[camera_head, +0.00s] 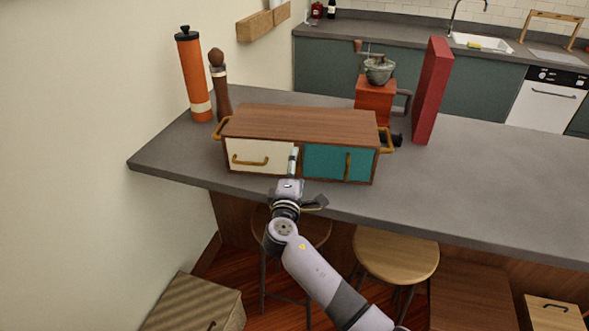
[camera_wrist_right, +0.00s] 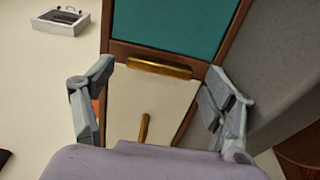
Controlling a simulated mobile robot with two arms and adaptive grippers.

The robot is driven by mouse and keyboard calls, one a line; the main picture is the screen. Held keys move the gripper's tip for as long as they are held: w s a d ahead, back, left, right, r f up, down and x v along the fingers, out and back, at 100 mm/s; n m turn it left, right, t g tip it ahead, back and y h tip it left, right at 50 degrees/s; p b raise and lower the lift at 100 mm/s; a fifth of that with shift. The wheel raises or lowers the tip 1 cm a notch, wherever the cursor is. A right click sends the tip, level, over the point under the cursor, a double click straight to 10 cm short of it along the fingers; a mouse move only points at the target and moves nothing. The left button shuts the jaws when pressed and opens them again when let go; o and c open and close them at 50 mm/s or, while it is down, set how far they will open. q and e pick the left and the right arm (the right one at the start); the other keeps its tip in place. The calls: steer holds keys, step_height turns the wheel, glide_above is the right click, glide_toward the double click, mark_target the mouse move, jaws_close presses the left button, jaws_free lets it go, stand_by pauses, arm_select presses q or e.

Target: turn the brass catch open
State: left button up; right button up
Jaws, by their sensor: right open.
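A wooden cabinet (camera_head: 300,118) with a cream door (camera_head: 262,146) and a teal door (camera_head: 325,160) stands on the grey counter. In the right wrist view, a brass bar that looks like the catch (camera_wrist_right: 160,68) lies across the cream door's edge by the divider. My right gripper hides it in the head view. The cream door has a brass handle (camera_head: 250,160), the teal door an upright one (camera_head: 347,166). My right gripper (camera_head: 293,157) is open, in front of the divider. Its fingers stand apart on either side of the catch in the wrist view. I cannot tell whether they touch anything.
The counter (camera_head: 480,190) is clear to the right of the cabinet. An orange cylinder (camera_head: 193,75) and a pepper mill (camera_head: 219,85) stand behind left. A coffee grinder (camera_head: 375,95) and a red upright box (camera_head: 431,90) stand behind right. Stools (camera_head: 397,255) are below.

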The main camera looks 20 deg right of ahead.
steer(key=shift+s+a, duration=0.2)
steer(key=shift+s, duration=0.15)
steer(key=v, duration=1.1)
steer(key=shift+s, duration=0.1)
steer(key=s+d+f+m+g+y, duration=0.1)
steer(key=s+f+g+y, duration=0.4)
steer(key=f, duration=1.3)
steer(key=s+d+f+g, duration=0.1)
steer(key=s+f+g, duration=0.35)
steer(key=f, duration=1.35)
steer(key=s+d+f+m+g+y, duration=0.1)
steer(key=s+d+f+m+g, duration=0.15)
steer(key=s+f, duration=1.2)
steer(key=s+d+f+m+g, duration=0.1)
steer(key=s+d+f+m, duration=0.1)
steer(key=s, duration=1)
steer(key=s+d+f+m+g+y, duration=0.1)
steer(key=s+f+m, duration=0.4)
steer(key=s, duration=0.8)
steer(key=shift+s+d+g, duration=0.35)
steer(key=shift+d+g, duration=0.35)
steer(key=shift+d, duration=0.1)
